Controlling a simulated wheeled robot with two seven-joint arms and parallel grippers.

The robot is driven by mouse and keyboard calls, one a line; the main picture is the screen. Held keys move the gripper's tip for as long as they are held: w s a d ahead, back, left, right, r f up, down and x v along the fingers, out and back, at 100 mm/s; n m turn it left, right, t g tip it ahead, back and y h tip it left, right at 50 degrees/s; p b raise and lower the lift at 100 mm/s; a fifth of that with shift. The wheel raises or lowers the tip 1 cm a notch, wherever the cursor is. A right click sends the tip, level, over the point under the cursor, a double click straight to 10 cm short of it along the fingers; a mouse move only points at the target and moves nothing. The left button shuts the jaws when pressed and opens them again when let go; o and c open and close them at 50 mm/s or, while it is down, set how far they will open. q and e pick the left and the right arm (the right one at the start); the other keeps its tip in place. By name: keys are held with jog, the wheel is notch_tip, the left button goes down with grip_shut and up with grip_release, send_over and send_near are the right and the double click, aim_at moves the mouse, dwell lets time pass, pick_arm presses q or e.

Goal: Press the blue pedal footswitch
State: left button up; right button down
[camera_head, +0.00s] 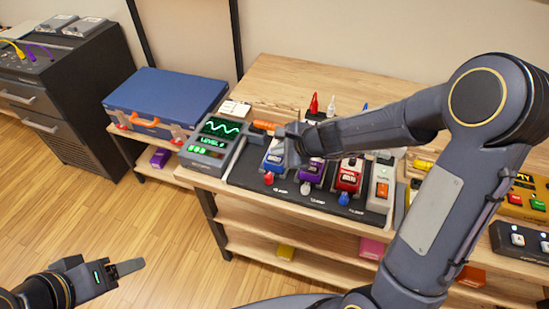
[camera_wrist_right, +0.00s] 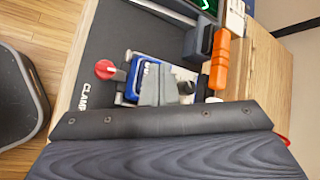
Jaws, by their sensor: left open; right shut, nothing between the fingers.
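The blue pedal footswitch (camera_head: 271,161) sits at the left end of a row of pedals on a black board, with a red knob (camera_head: 268,178) at its front. My right gripper (camera_head: 293,150) is shut and empty, with its fingertips over the blue pedal, hiding part of its top. In the right wrist view the grey fingers (camera_wrist_right: 158,85) cover the middle of the blue pedal (camera_wrist_right: 132,82). I cannot tell whether they touch it. My left gripper (camera_head: 128,267) is open and empty over the floor at lower left, away from the bench.
A purple pedal (camera_head: 312,171), a red pedal (camera_head: 349,177) and a white pedal (camera_head: 382,180) stand to the right. A green-screen unit (camera_head: 211,140) is at left, with an orange-handled tool (camera_wrist_right: 219,62) behind. A blue case (camera_head: 165,97) lies further left.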

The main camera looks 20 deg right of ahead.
aim_at(278, 160)
jog(key=shift+f, duration=0.15)
dwell(0.5)
jog(key=shift+f+b, duration=0.25)
jog(key=shift+b, duration=0.25)
jog(key=shift+f+b, duration=0.5)
dwell(0.4)
dwell(0.4)
jog(key=shift+r+p, duration=0.8)
jog(key=shift+r, duration=0.05)
notch_tip(278, 160, up, 5)
jog(key=p, duration=0.5)
jog(key=shift+r, duration=0.1)
